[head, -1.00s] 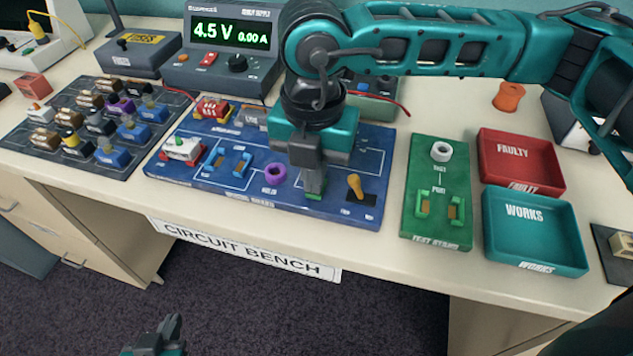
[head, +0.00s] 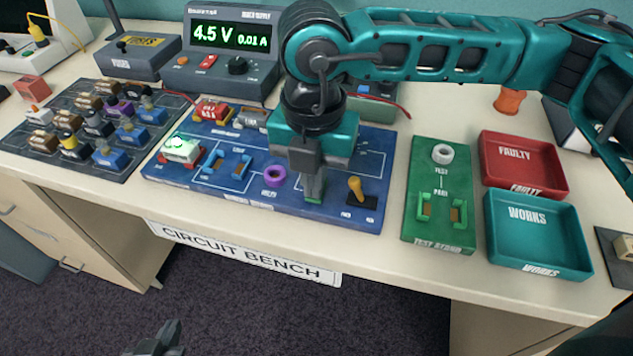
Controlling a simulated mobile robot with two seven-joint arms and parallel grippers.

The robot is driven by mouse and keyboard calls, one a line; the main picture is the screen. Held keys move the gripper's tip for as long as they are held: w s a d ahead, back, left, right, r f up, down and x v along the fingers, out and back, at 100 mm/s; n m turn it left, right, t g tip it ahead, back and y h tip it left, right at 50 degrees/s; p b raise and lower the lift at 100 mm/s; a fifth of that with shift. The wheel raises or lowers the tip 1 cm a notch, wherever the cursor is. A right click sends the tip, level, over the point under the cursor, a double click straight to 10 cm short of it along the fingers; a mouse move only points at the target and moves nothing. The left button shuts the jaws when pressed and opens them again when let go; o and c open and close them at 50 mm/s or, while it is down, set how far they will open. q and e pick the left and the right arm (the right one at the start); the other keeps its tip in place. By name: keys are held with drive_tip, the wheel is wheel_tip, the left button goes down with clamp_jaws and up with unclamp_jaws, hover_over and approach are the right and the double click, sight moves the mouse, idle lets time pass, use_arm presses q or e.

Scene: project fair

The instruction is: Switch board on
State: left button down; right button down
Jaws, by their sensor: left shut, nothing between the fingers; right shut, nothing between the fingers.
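The blue circuit board (head: 215,190) lies on the bench. Its switch has a yellow-orange lever (head: 355,186) on a dark plate at the board's front right corner. My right gripper (head: 315,196) is shut and points down at the board, just left of the switch and apart from the lever. The arm and gripper hide part of the board's middle. A green-topped lamp block (head: 181,151) at the board's left looks lit. The power supply (head: 222,65) reads 4.5 V and 0.01 A. My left gripper (head: 172,336) is shut, low at the bottom edge, in front of the bench.
A dark parts mat (head: 38,122) with several component blocks lies left of the board. The green test stand (head: 438,225), red FAULTY tray (head: 523,165) and teal WORKS tray (head: 535,228) stand to the right. A narrow bare strip of bench separates board and test stand.

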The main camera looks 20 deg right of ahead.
wheel_tip(320, 180, up, 7)
drive_tip(key=p, duration=0.3)
drive_tip(key=shift+f, duration=0.2)
idle(0.4)
